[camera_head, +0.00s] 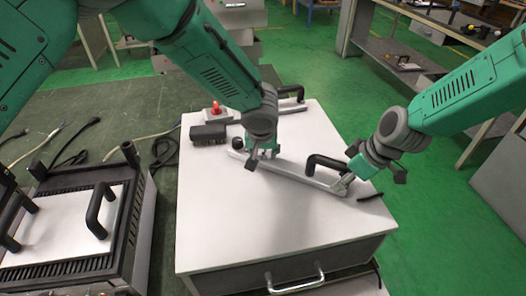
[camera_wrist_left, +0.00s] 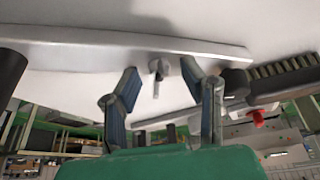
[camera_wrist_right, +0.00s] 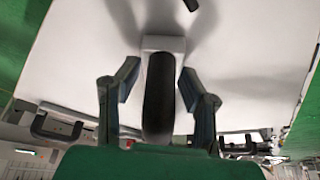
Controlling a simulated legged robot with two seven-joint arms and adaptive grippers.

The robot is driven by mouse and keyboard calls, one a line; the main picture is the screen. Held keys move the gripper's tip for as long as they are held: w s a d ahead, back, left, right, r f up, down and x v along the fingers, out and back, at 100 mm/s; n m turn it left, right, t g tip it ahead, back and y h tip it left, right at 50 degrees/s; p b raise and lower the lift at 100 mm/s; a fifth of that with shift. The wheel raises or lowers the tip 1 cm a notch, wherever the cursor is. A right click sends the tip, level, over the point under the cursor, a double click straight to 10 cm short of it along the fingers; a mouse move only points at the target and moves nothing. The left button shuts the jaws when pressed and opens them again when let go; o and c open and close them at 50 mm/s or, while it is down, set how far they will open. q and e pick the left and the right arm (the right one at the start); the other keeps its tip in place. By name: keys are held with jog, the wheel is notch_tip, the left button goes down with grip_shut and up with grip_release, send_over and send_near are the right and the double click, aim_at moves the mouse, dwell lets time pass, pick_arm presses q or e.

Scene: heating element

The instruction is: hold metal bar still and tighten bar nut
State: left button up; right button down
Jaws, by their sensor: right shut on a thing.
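The long metal bar (camera_head: 290,174) lies slantwise across the white cabinet top. It also crosses the left wrist view (camera_wrist_left: 90,37). My left gripper (camera_head: 256,158) is above the bar's left part. In the left wrist view, its two fingers (camera_wrist_left: 163,88) are apart, with a small bar nut and stud (camera_wrist_left: 159,68) visible between them and the bar beyond. My right gripper (camera_head: 346,180) is at the bar's right end.
The white cabinet top (camera_head: 230,225) has free room in front. A dark brush (camera_head: 208,133), a red button box (camera_head: 216,111) and another black handle (camera_head: 292,101) are at its back. A grill-like unit with handles (camera_head: 70,215) stands left, with loose cables behind it.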

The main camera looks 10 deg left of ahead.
jog(key=shift+f, duration=0.15)
pick_arm(q)
grip_shut()
